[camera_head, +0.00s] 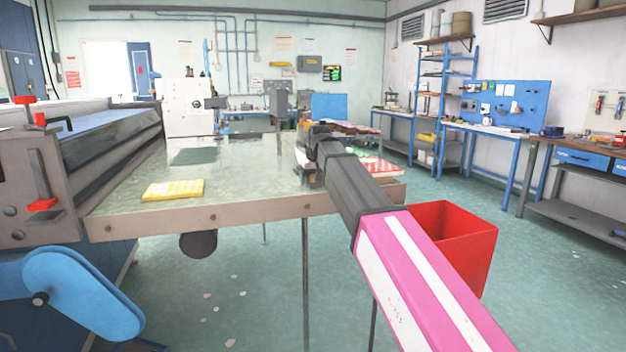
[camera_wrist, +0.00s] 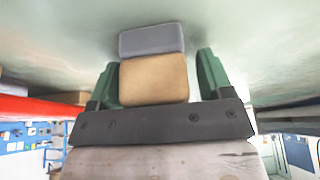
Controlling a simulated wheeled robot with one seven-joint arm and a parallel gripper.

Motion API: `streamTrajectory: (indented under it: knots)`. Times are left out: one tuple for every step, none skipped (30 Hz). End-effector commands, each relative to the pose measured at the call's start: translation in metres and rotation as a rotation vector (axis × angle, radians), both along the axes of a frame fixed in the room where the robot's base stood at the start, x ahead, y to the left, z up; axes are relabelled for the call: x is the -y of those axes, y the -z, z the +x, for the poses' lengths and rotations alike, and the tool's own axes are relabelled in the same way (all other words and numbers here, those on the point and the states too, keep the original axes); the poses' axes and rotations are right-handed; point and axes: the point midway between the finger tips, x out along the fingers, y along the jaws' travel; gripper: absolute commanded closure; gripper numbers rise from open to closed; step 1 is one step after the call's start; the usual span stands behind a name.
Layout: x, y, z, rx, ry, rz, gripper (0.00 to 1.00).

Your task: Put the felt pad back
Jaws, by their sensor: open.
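A block with a tan face and a grey part (camera_wrist: 153,80) sits between the fingers of my gripper (camera_wrist: 155,66) in the wrist view. I cannot tell for sure whether it is the felt pad. The two green fingers stand apart on either side, with a small gap visible at the right. In the head view my gripper (camera_head: 308,165) is over the right part of the pale work table (camera_head: 250,180), largely hidden by my dark wrist. A yellow pad-like piece (camera_head: 172,190) lies near the table's front left edge. A flat dark patch (camera_head: 193,156) shows farther back.
A red open bin (camera_head: 462,240) stands right of the table, partly behind my arm. A red and white patterned item (camera_head: 380,167) is past my wrist. A large roller machine (camera_head: 100,140) borders the table on the left. The table's middle is clear.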

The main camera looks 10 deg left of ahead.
Motion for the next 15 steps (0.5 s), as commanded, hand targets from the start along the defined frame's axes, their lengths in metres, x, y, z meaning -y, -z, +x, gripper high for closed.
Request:
streamTrajectory:
  knots:
    - [0.0, -0.003, 0.0, 0.0, 0.0, 0.0, 0.27]
    - [0.0, -0.005, -0.001, 0.001, 0.0, 0.0, 0.27]
    - [0.001, -0.008, -0.002, 0.001, 0.0, 0.0, 0.27]
    - [0.002, -0.012, -0.004, 0.002, 0.0, 0.001, 0.27]
    - [0.002, -0.016, -0.005, 0.003, 0.0, 0.001, 0.27]
    - [0.003, -0.021, -0.007, 0.003, 0.0, 0.001, 0.27]
    - [0.004, -0.026, -0.009, 0.003, 0.0, 0.001, 0.27]
    - [0.005, -0.03, -0.011, 0.002, 0.0, 0.001, 0.27]
    - [0.006, -0.038, -0.013, 0.003, 0.0, 0.001, 0.27]
    - [0.007, -0.043, -0.015, 0.003, 0.0, 0.001, 0.27]
    - [0.008, -0.048, -0.017, 0.003, 0.0, 0.001, 0.27]
    - [0.009, -0.055, -0.02, 0.002, 0.0, 0.001, 0.27]
    - [0.01, -0.06, -0.022, 0.002, 0.0, 0.001, 0.27]
    - [0.011, -0.066, -0.023, 0.003, 0.0, 0.001, 0.27]
    - [0.013, -0.072, -0.026, 0.003, 0.0, 0.001, 0.27]
